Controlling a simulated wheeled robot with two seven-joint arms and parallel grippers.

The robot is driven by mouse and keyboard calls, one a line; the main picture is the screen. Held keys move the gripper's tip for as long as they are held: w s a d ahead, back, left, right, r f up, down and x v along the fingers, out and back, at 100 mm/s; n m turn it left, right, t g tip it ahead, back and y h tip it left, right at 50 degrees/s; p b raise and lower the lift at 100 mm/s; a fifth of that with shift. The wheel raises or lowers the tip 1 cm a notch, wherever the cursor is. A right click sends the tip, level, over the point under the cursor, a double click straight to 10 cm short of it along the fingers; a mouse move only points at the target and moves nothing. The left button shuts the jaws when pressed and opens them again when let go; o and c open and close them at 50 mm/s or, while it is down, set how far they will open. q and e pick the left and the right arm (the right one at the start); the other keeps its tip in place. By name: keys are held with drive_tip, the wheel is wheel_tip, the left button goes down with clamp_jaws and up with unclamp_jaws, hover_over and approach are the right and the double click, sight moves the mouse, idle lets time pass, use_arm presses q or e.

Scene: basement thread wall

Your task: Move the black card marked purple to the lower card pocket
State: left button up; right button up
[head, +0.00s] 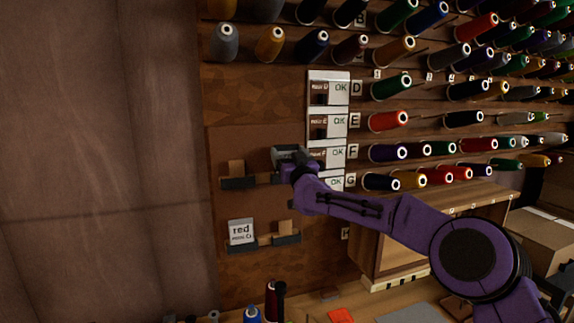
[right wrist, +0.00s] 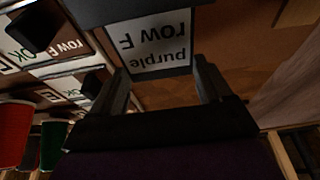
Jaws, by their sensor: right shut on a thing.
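My right gripper (head: 290,158) is in front of the board at the right end of the upper card pocket (head: 238,184). It is shut on the purple card (right wrist: 158,45), whose pale face reads "purple" and "ROW F" upside down in the right wrist view, between the two fingers. In the head view the gripper mostly hides this card. The lower card pocket (head: 243,248) is below on the same board. A white card marked red (head: 241,232) stands at its left side; its right side shows a small brown backing. My left gripper is not in view.
A column of white "OK" labels (head: 338,124) with dark holders is just right of the gripper. Rows of thread spools (head: 388,121) stick out further right. A wooden cabinet (head: 405,248) and a cluttered bench (head: 385,308) lie below. The wall at left is bare.

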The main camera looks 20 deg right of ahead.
wheel_tip(320, 180, up, 5)
drive_tip(key=p, duration=0.3)
drive_tip(key=shift+f, duration=0.1)
